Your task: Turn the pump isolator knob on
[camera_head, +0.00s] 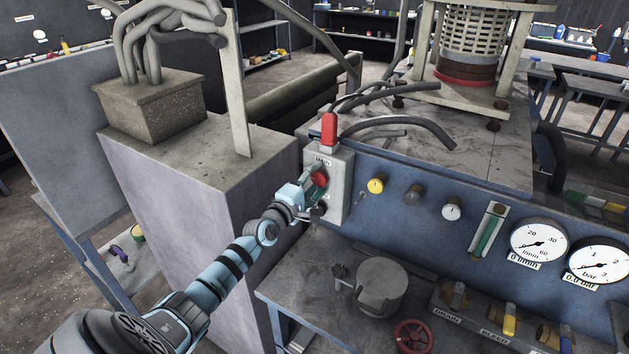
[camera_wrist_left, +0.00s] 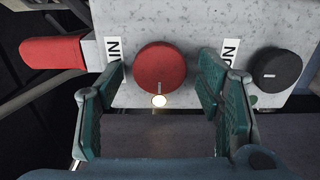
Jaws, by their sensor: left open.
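A grey switch box (camera_head: 342,192) on the left end of the blue panel carries a red knob (camera_head: 320,177) and a black knob (camera_head: 318,210) below it. In the left wrist view the red knob (camera_wrist_left: 160,68) is between the fingers of my left gripper (camera_wrist_left: 160,75), which is open; contact cannot be told. The black knob (camera_wrist_left: 276,70), with a white mark, is to the right, outside the fingers. The labels are partly hidden, so which knob is the pump isolator is unclear. In the head view my left gripper (camera_head: 308,188) is at the box front.
A red handle (camera_head: 329,129) stands on top of the box. Below is a bench with a lidded metal pot (camera_head: 381,285) and a red handwheel (camera_head: 412,336). A grey cabinet (camera_head: 180,220) stands left.

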